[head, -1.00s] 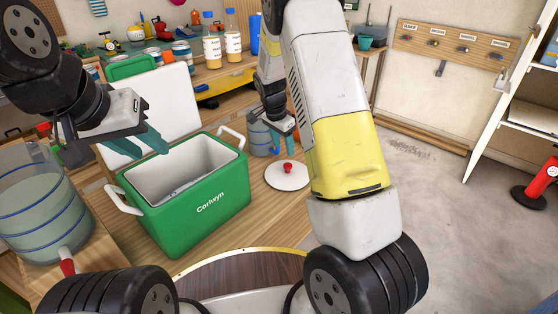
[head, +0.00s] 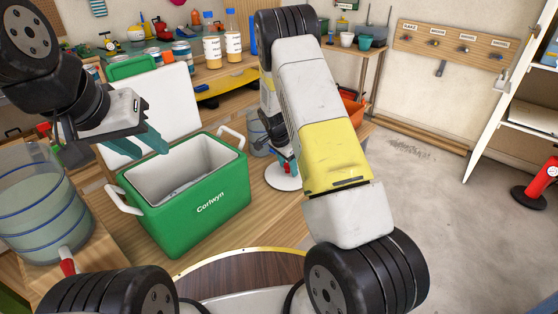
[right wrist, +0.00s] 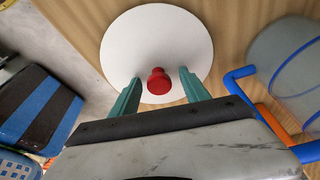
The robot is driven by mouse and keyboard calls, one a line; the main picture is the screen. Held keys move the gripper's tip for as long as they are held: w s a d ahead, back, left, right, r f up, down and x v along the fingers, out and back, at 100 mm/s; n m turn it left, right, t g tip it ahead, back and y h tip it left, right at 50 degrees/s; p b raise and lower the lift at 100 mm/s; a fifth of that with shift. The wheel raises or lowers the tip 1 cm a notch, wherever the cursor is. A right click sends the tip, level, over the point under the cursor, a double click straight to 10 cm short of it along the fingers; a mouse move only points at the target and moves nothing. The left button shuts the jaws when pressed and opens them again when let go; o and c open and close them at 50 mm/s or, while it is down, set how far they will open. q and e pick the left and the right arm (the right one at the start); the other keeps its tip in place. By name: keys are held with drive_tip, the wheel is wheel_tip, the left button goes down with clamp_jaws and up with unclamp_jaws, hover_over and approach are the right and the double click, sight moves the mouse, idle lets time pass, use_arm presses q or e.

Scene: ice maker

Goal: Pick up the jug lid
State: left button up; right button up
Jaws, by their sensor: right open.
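The jug lid (head: 284,178) is a white disc with a red knob, lying flat on the wooden table right of the green cooler; my right arm partly covers it in the head view. In the right wrist view the lid (right wrist: 130,35) shows with its red knob (right wrist: 158,80) between the fingers. My right gripper (right wrist: 160,80) is open, its teal fingers on either side of the knob; whether they touch it I cannot tell. My left gripper (head: 148,143) hangs over the cooler's left side, its teal fingers apart and empty.
The green cooler (head: 205,208) stands open, its white lid raised behind it. A clear jug with a blue handle (right wrist: 285,65) stands close beside the lid. A large water container (head: 40,215) is at the left. Bottles and tins line the back bench.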

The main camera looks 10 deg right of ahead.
clamp_jaws()
